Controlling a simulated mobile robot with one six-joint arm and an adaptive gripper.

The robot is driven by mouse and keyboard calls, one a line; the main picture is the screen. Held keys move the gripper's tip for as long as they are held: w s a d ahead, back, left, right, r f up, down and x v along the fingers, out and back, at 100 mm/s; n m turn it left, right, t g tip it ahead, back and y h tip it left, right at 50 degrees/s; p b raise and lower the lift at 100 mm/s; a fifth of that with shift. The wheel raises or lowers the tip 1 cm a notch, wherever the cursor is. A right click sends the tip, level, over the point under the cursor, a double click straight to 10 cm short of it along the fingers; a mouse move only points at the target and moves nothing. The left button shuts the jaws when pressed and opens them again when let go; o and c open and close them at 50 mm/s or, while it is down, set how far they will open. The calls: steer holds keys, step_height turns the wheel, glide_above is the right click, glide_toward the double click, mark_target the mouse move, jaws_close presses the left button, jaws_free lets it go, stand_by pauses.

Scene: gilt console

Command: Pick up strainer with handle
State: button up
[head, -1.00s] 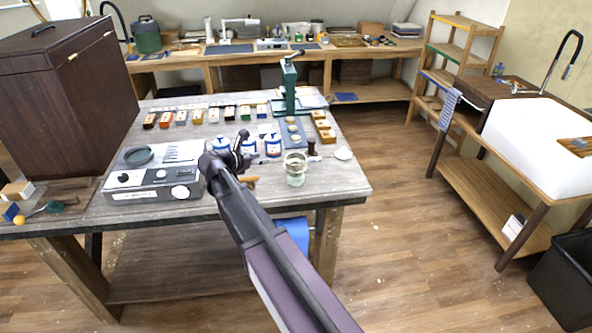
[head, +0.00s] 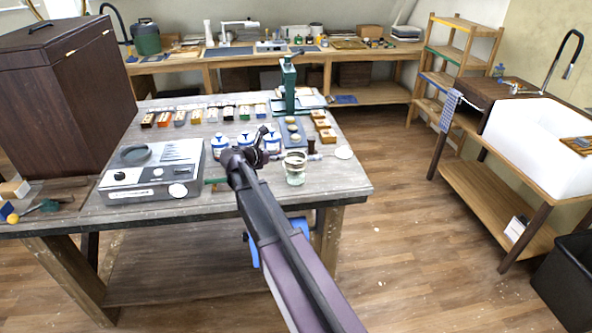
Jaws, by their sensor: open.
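A small pale round piece (head: 343,152), which looks like the strainer with its handle pointing left, lies flat near the right edge of the grey worktable (head: 215,207). It is too small to make out any mesh. My gripper (head: 265,135) is over the table, to the left of the strainer and apart from it. Its jaws are open, with nothing visible between them. My arm and gripper hide part of the table.
A glass jar (head: 295,168) stands between my gripper and the strainer. White bottles (head: 245,143) stand just left of my gripper. A grey appliance (head: 152,172) is farther left. A dark green press (head: 289,85) and wooden blocks (head: 323,127) lie behind. The table's right edge is near the strainer.

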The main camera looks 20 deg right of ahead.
stand_by(0.3)
steer(key=shift+b+x, duration=0.85)
steer(key=shift+x, duration=1.9)
jaws_close()
